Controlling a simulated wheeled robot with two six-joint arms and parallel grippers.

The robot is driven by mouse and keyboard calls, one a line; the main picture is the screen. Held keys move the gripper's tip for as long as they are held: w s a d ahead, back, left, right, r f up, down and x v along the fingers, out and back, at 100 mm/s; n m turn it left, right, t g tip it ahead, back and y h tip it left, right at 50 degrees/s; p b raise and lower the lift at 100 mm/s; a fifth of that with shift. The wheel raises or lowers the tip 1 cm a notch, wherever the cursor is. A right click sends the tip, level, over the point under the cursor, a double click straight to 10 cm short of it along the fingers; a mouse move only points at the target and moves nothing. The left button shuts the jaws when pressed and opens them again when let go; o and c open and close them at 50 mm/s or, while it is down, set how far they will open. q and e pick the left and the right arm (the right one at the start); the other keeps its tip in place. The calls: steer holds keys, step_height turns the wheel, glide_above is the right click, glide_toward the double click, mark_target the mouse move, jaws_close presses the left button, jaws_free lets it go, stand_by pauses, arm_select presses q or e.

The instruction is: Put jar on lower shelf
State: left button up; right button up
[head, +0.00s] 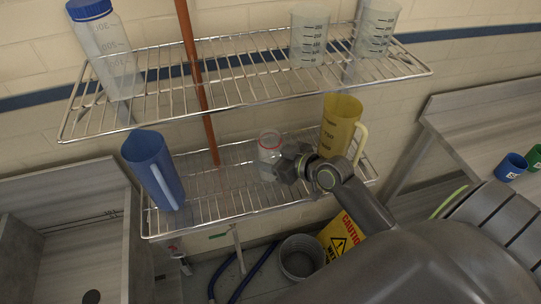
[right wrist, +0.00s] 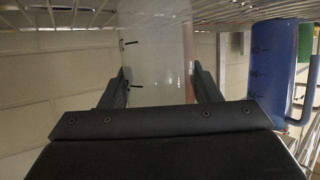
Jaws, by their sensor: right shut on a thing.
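The jar (head: 268,146) is clear with a red rim and appears upright over the lower wire shelf (head: 230,198), between a blue pitcher and a yellow pitcher. I cannot tell whether its base touches the wires. My right gripper (head: 282,167) is shut on the jar from its right side and hides part of it. In the right wrist view the jar's pale, see-through body (right wrist: 157,55) fills the space between the two fingers (right wrist: 160,88). My left gripper is not in view.
The blue pitcher (head: 151,168) stands at the lower shelf's left end, the yellow pitcher (head: 340,125) at its right. The upper wire shelf (head: 235,85) holds a blue-lidded bottle (head: 105,50) and two clear measuring cups. A brown pole (head: 197,80) crosses both shelves. A bucket (head: 301,257) stands below.

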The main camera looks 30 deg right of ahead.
steer(key=shift+f, duration=0.1)
steer(key=shift+f, duration=0.15)
steer(key=o, duration=1.2)
steer(key=shift+o, duration=0.2)
steer(key=shift+r, duration=0.3)
steer(key=v, duration=1.2)
steer(key=shift+f+b, duration=0.15)
steer(key=shift+b, duration=0.25)
